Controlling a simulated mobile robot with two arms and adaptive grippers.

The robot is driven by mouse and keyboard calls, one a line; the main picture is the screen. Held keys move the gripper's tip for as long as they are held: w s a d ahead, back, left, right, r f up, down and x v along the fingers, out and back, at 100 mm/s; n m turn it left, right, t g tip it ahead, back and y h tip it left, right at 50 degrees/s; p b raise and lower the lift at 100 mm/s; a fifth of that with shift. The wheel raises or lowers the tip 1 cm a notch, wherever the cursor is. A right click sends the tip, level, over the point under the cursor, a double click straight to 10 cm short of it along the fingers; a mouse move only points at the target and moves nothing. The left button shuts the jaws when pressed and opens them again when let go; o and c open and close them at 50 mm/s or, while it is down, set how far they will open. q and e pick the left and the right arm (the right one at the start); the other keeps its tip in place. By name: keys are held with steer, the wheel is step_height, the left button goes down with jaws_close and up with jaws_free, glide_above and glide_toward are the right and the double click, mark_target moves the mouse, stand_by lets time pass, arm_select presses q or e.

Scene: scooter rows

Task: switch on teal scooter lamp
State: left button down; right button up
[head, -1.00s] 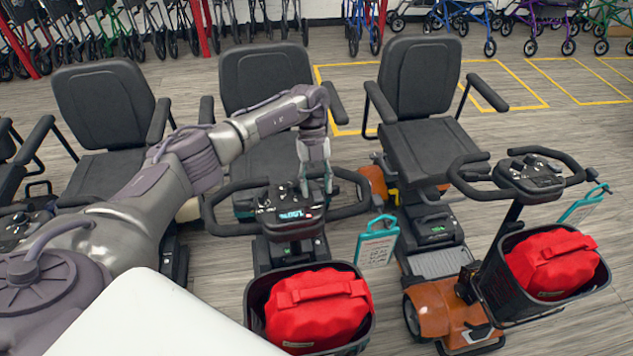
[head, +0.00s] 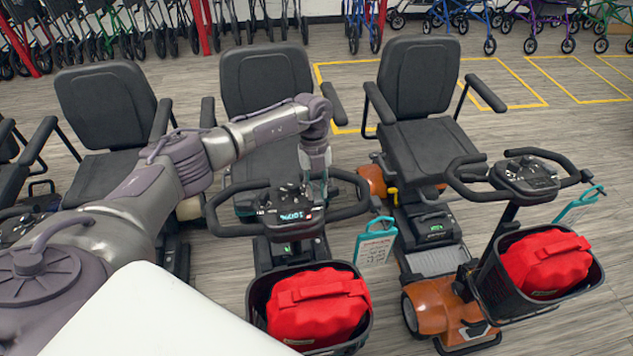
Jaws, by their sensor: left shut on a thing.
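The middle scooter, with a bit of teal bodywork (head: 243,209) showing beside its seat, faces me. Its dark console (head: 290,222) has a small lit display (head: 292,217) and black loop handlebars. My left gripper (head: 317,196) points down at the right part of this console, between the display and the right handlebar loop. It is shut on a small part there, which its fingers hide. I cannot make out the lamp or its state. My right gripper is not in view.
A red bag (head: 318,308) fills the middle scooter's front basket. An orange scooter (head: 432,303) stands to the right, with another red bag (head: 546,264) in its basket. A teal-framed tag (head: 376,243) hangs between them. Another black seat (head: 103,105) stands left, and walkers line the back.

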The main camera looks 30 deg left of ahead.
arm_select(q)
steer(key=shift+s+r+t+y+p, duration=0.1)
steer(key=shift+s+t+y+p, duration=0.05)
steer(key=shift+t+y+p, duration=0.45)
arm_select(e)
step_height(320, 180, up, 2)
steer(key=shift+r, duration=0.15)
arm_select(q)
steer(key=shift+d, duration=0.1)
steer(key=c, duration=1)
jaws_free()
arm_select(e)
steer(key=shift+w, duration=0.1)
arm_select(q)
step_height(320, 180, up, 12)
steer(key=w+a, duration=0.1)
steer(key=shift+w, duration=0.15)
steer(key=shift+f, duration=0.2)
